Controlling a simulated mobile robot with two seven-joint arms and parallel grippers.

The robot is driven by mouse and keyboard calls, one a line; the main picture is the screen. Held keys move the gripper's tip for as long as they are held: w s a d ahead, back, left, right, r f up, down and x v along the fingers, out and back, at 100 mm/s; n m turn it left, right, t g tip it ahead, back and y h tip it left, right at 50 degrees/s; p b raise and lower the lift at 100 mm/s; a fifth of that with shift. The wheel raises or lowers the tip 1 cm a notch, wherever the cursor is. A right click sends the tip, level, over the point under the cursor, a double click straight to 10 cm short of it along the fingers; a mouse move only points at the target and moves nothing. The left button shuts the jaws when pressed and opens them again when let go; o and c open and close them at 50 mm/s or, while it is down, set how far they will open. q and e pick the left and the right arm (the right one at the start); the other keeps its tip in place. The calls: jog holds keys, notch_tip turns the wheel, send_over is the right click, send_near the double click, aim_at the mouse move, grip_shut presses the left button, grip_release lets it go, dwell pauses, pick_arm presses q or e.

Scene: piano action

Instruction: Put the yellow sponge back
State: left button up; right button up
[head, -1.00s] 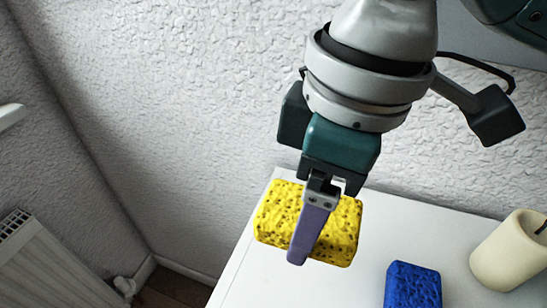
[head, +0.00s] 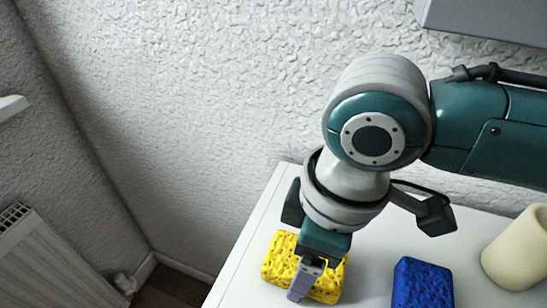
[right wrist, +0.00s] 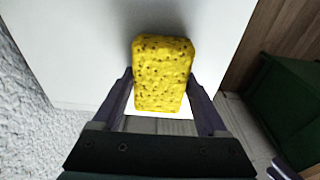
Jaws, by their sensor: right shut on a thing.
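The yellow sponge (head: 277,258) is between the fingers of my right gripper (head: 303,284), low over the white surface near its left edge. In the right wrist view the sponge (right wrist: 161,75) sits between both fingers of the right gripper (right wrist: 161,80), which is shut on it. Whether the sponge touches the white surface I cannot tell. The finger and wrist hide part of the sponge in the head view. My left gripper is not seen in the head view.
A blue sponge (head: 422,285) lies on the white tabletop (head: 372,262) right of the yellow one. A cream candle (head: 517,256) stands farther right. A textured wall is behind. A radiator (head: 40,262) is at the lower left, with a gap before the table.

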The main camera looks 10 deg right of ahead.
jog(key=shift+f, duration=0.2)
jog(key=o, duration=1.1)
notch_tip(320, 180, up, 11)
jog(key=d+p, duration=0.1)
jog(key=p, duration=0.2)
jog(key=shift+s+a+y, duration=0.9)
jog(key=shift+s+a, duration=0.8)
jog(key=shift+a, duration=0.1)
jog(key=s+d+f+m+t+h, duration=0.2)
jog(key=s+d+m, duration=0.6)
jog(key=d, duration=0.4)
jog(key=shift+s+f+m+t+h, duration=0.4)
jog(key=shift+f+m, duration=0.15)
jog(key=shift+m, duration=0.05)
notch_tip(320, 180, up, 41)
jog(key=p, duration=4)
